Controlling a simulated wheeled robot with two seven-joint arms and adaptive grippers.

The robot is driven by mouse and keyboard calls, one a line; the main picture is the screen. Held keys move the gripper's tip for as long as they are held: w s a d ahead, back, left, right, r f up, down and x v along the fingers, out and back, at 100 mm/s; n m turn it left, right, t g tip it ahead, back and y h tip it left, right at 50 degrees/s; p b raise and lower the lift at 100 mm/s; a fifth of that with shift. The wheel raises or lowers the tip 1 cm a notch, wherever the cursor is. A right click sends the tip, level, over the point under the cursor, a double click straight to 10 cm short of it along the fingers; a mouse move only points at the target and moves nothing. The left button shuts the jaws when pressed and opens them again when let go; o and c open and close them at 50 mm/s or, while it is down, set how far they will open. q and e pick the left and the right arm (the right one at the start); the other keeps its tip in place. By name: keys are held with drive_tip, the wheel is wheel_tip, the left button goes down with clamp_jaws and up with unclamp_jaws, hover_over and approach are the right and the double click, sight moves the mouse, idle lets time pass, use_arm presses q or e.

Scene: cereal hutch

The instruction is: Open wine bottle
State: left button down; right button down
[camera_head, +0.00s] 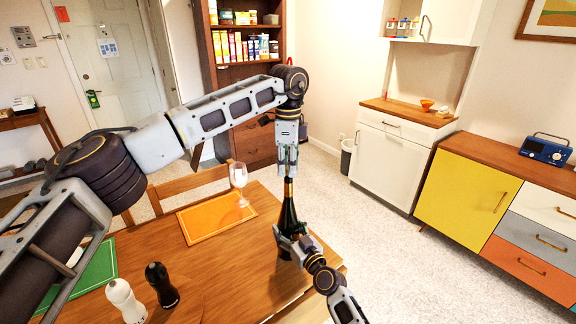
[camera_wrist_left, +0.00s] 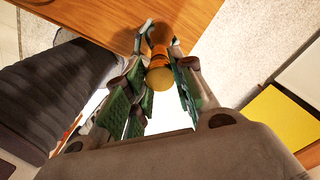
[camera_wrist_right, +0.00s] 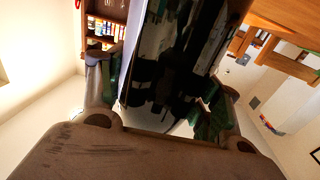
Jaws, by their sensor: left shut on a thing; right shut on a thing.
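The dark wine bottle (camera_head: 287,212) stands upright near the right end of the wooden table, with a gold band on its neck. In the left wrist view its orange-gold top, apparently the cork (camera_wrist_left: 159,77), is between the fingers of my left gripper (camera_head: 287,168). That gripper comes down from above and is shut on this top. My right gripper (camera_head: 290,242) is shut around the lower body of the bottle. In the right wrist view the glossy dark bottle (camera_wrist_right: 170,65) fills the space between the fingers. The exact finger contacts are partly hidden.
A wine glass (camera_head: 238,178) stands on an orange placemat (camera_head: 205,222) left of the bottle. White (camera_head: 122,298) and black (camera_head: 160,284) shakers and a green mat (camera_head: 88,276) are further left. The table's right edge (camera_head: 330,258) is close to the bottle.

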use_arm(q)
drive_tip(key=shift+r, duration=0.1)
use_arm(e)
drive_tip(key=shift+f, duration=0.1)
use_arm(q)
drive_tip(key=shift+r, duration=1.9)
use_arm(e)
drive_tip(key=shift+c, duration=1.2)
unclamp_jaws()
drive_tip(key=shift+s+d, duration=0.1)
drive_tip(key=shift+s, duration=0.05)
drive_tip(key=v, duration=1.1)
drive_tip(key=shift+s+d, duration=0.2)
drive_tip(key=shift+s, duration=0.05)
